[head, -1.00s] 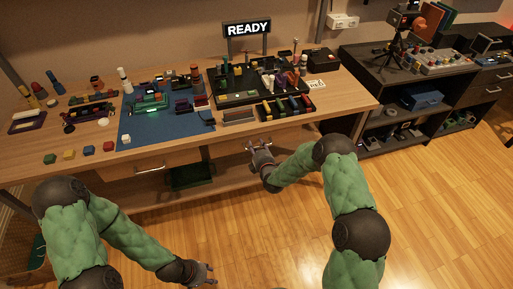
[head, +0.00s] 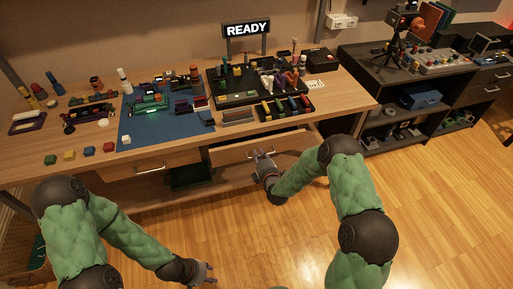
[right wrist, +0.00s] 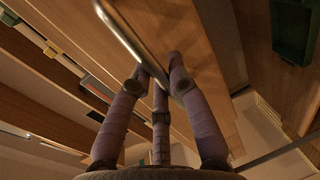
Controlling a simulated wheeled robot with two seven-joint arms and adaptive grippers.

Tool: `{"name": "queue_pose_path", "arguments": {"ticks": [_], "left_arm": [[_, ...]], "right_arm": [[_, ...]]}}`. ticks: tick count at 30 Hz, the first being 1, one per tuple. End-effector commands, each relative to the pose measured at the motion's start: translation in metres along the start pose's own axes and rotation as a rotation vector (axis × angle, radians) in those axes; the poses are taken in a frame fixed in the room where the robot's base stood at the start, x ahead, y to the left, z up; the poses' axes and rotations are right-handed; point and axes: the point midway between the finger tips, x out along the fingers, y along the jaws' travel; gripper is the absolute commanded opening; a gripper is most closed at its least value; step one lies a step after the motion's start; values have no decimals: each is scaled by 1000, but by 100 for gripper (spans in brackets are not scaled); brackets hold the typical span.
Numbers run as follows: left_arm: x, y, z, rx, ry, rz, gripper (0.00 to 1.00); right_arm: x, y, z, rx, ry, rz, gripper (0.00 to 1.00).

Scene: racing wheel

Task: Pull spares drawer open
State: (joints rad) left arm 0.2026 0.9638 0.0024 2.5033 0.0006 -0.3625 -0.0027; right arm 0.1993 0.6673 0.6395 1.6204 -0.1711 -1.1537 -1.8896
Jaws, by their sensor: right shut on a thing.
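The spares drawer (head: 285,148) under the right part of the workbench is partly pulled out, its wooden front standing clear of the bench edge. My right gripper (head: 263,157) is at its front, shut on the metal bar handle (right wrist: 124,35). In the right wrist view the fingers (right wrist: 160,80) close around the bar from below, beside the drawer front. Part of the handle is hidden behind the fingers. My left gripper (head: 204,270) hangs empty over the floor, well away from the bench, with its fingers apart.
A second drawer with its own handle (head: 150,170) is shut at the left. A dark green bin (head: 190,176) stands on the lower shelf. The workbench top (head: 340,97) carries a blue mat (head: 165,130) and parts trays. The wooden floor (head: 270,235) in front is clear.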

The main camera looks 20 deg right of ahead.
Motion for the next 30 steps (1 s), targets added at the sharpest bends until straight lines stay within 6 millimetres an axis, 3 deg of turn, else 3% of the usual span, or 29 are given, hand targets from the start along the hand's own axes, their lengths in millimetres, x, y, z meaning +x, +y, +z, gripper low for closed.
{"name": "queue_pose_path", "arguments": {"ticks": [6, 15, 22, 30], "left_arm": [[-8, 3, 0, 0, 0, 0, 40], [-8, 3, 0, 0, 0, 0, 40], [-5, 2, 0, 0, 0, 0, 40], [-4, 2, 0, 0, 0, 0, 40]], "right_arm": [[-60, -13, 0, 3, -2, -6, 0], [-133, -29, 1, 3, -3, -5, 0], [-170, -37, 0, 2, -1, -4, 0], [-188, -41, 0, 1, 0, -3, 0]]}}
